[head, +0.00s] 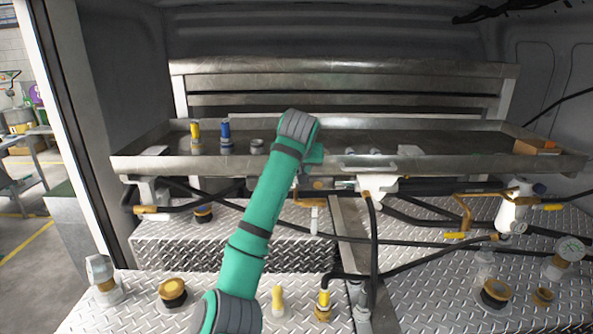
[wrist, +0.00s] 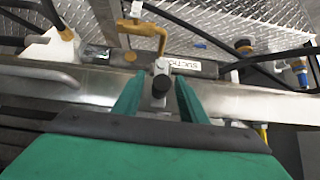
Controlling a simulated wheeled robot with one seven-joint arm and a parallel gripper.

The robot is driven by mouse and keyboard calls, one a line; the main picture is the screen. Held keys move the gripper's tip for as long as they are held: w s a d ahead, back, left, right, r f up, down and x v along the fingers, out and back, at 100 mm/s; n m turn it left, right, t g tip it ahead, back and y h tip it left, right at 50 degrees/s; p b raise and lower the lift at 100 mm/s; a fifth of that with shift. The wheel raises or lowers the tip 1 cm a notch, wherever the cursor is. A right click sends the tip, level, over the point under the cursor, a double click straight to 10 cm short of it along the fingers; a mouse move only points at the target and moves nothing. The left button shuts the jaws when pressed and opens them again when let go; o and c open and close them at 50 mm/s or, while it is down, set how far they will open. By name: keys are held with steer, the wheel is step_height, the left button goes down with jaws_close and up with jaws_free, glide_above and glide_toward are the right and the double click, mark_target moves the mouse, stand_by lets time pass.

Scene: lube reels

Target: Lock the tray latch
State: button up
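The metal tray (head: 450,165) spans the back of the truck bed, and its front wall (wrist: 245,103) crosses the wrist view. A small latch with a black round knob (wrist: 161,86) and a grey metal bracket (wrist: 181,66) sits at the tray's front edge. My gripper (wrist: 158,79) has its two green fingers apart, one on each side of the knob. Gaps show between the knob and both fingers, so it does not look gripped. In the head view my green arm hides the latch and most of the gripper.
A yellow-orange handle (wrist: 147,32) is just beyond the latch. Black hoses (head: 374,245) run below the tray. A yellow bottle (head: 195,138), a blue bottle (head: 226,138) and an orange box (head: 535,146) stand in the tray. Fittings and gauges (head: 570,248) stand on the diamond-plate boxes.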

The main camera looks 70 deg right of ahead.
steer(key=v, duration=1)
steer(key=shift+a+r, duration=0.25)
steer(key=shift+a, duration=0.05)
